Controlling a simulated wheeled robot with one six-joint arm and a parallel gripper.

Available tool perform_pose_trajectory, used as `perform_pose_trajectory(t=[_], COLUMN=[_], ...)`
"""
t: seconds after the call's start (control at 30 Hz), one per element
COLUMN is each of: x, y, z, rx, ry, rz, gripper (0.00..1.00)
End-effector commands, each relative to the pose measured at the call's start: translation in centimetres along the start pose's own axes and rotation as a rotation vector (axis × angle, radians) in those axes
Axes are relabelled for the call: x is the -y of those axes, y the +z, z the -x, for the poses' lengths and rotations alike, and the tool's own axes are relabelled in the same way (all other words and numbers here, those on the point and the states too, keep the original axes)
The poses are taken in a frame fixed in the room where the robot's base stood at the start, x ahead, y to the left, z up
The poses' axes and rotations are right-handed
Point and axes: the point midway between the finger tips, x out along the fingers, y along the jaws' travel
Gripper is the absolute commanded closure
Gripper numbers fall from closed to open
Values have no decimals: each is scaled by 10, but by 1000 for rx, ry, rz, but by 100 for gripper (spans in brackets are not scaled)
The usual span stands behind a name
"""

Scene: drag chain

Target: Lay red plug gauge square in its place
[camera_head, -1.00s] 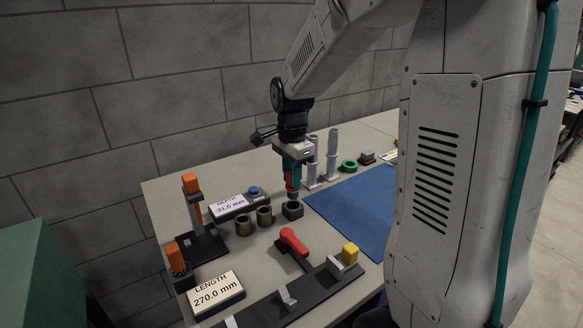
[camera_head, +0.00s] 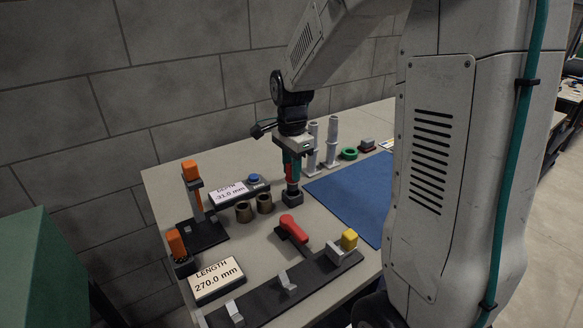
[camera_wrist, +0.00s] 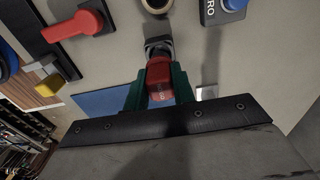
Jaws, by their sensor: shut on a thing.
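The red plug gauge (camera_head: 290,173) is upright between the green fingers of my gripper (camera_head: 291,171), which is shut on it. In the wrist view the gauge's red body (camera_wrist: 158,74) shows between my gripper's fingers (camera_wrist: 157,88). A small dark grey block (camera_head: 292,198) on the table is directly under the gauge. The gauge's lower end meets the block's top or enters it; I cannot tell how deep. The block also shows beyond the gauge in the wrist view (camera_wrist: 158,47).
A red-handled clamp (camera_head: 292,229) lies in front. A blue mat (camera_head: 355,205) lies to the right. Grey posts (camera_head: 322,145) and a green ring (camera_head: 349,154) stand behind.

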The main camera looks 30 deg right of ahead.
Motion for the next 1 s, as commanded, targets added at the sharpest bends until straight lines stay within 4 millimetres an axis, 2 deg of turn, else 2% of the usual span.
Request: perform_pose_trajectory(t=[0.53, 1.0], x=[0, 0], y=[0, 0], z=[0, -10], rx=[0, 0], ry=[0, 1], rz=[0, 0], gripper=[100, 100])
